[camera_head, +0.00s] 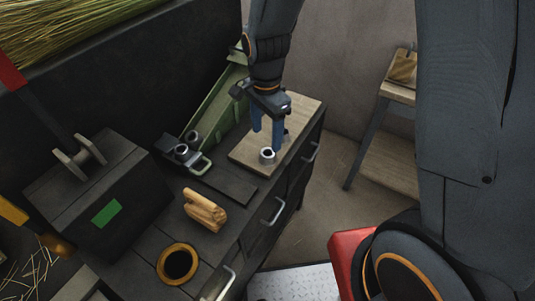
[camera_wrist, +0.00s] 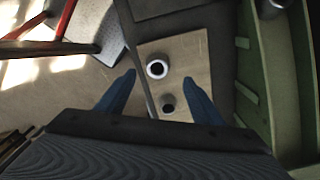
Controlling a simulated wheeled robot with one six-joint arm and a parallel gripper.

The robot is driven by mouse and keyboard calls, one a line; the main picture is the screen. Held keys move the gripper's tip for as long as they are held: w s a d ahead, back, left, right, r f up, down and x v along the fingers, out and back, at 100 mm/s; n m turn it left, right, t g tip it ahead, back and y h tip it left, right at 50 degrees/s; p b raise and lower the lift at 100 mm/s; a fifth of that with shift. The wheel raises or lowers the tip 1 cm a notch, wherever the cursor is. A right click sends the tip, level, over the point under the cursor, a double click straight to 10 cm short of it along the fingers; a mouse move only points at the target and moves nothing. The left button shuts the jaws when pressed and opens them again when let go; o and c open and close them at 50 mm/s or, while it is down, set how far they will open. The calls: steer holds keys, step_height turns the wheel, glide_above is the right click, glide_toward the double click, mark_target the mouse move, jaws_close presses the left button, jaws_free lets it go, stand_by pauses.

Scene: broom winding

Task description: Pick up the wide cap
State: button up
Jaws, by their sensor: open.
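A silvery, round, cap-like piece with a dark centre (camera_head: 267,155) stands on a wooden board (camera_head: 303,114); it also shows in the wrist view (camera_wrist: 157,69). A smaller dark round piece (camera_wrist: 168,103) sits close to it on the board and is mostly hidden behind my fingers in the head view. The silvery piece looks the wider of the two; no label tells which is the wide cap. My gripper (camera_head: 267,130) points down above the board, open and empty. In the wrist view, its blue fingers (camera_wrist: 160,78) lie either side of the silvery piece, apart from it.
Left of the board are metal cylinders (camera_head: 182,150) by a green tray (camera_head: 222,95), a wooden piece (camera_head: 205,210) and an orange-rimmed ring (camera_head: 178,263). A black box (camera_head: 85,185) stands at far left. Drawer handles (camera_head: 273,211) stick out along the bench front.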

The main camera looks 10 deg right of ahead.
mark_target(267, 149)
steer(key=f, duration=0.1)
steer(key=f+p, duration=0.1)
steer(key=f, duration=0.1)
steer(key=f+p, duration=0.1)
steer(key=f, duration=0.1)
steer(key=shift+s, duration=0.4)
steer(key=shift+f, duration=0.6)
steer(key=c, duration=1.1)
steer(key=shift+w, duration=0.1)
